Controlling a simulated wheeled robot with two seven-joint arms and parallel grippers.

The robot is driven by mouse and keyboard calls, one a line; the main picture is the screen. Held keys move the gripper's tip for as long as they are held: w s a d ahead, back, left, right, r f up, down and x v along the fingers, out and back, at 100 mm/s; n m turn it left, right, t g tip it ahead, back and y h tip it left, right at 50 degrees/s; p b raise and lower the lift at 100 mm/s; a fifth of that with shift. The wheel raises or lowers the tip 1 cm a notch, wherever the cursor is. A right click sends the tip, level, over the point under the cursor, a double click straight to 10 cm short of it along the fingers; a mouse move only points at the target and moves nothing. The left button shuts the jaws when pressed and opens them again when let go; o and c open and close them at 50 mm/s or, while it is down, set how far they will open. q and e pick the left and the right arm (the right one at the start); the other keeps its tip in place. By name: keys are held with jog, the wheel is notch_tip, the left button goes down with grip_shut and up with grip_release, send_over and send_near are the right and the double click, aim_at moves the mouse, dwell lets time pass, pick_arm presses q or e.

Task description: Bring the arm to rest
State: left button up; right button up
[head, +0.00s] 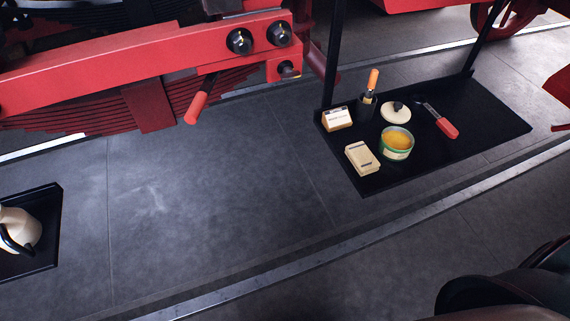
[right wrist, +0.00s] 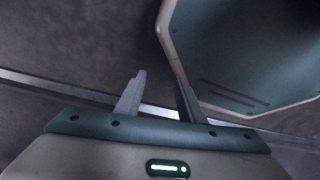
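My right gripper (right wrist: 160,98) shows in the right wrist view. Its two fingers stand apart with nothing between them, over the grey floor beside a rail. Part of my right arm shows dark in the lower right corner of the head view; its gripper is outside that view. My left gripper is not in view.
A black tray (head: 468,122) at the right holds a green tin (head: 397,143), its lid (head: 396,112), a red-handled tool (head: 445,127), a brush (head: 369,90) and two small boxes. A red locomotive frame (head: 130,62) crosses the upper left. A white can (head: 19,228) stands lower left. The middle floor is clear.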

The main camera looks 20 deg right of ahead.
jog(key=s+d+f+b, duration=0.1)
jog(key=s+f+b, duration=0.1)
jog(key=s+f, duration=0.5)
jog(key=shift+s+d+f+g, duration=0.3)
jog(key=shift+s+d, duration=0.1)
jog(key=shift+s, duration=0.65)
